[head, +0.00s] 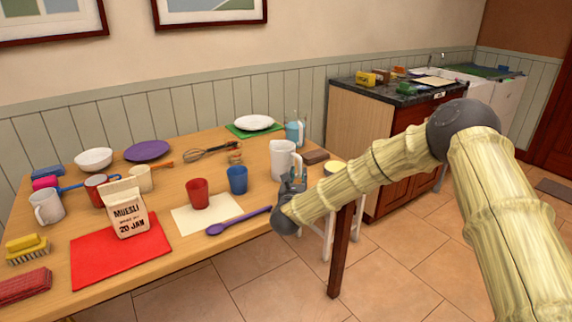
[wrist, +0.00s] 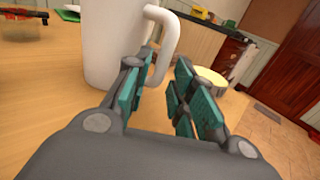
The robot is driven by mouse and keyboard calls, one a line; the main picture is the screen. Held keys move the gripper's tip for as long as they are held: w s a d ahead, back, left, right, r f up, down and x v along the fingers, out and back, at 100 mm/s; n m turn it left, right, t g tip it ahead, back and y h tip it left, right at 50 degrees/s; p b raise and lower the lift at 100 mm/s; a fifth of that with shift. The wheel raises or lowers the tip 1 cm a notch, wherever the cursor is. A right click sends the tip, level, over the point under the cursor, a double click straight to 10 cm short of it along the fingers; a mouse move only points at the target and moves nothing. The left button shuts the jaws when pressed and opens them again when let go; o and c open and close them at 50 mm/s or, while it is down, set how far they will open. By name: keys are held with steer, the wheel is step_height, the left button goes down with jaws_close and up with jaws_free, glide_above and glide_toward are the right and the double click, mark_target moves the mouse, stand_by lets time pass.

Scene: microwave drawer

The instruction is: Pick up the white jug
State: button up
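The white jug (head: 284,161) stands upright at the right end of the wooden table. In the wrist view the jug (wrist: 108,45) fills the upper left, with its handle (wrist: 167,45) facing right. My gripper (head: 291,184) is at the near right side of the jug. In the wrist view my gripper (wrist: 162,85) has its two teal-padded fingers apart. The lower handle shows in the gap, close to the left finger, which overlaps part of the jug's side. I cannot tell whether a finger touches the handle. The jug's lower right side is partly hidden by my gripper in the head view.
A blue cup (head: 237,180), a red cup (head: 197,194) and a purple spoon (head: 237,221) lie left of the jug. The table (head: 262,250) ends just right of the gripper.

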mark_target(300, 170)
steer(key=w, duration=0.3)
steer(key=shift+w+d+r, duration=0.1)
steer(key=shift+d+r, duration=0.2)
steer(key=shift+r, duration=0.1)
steer(key=shift+w+f, duration=0.1)
steer(key=shift+w, duration=0.25)
steer(key=shift+d, duration=0.1)
jaws_close()
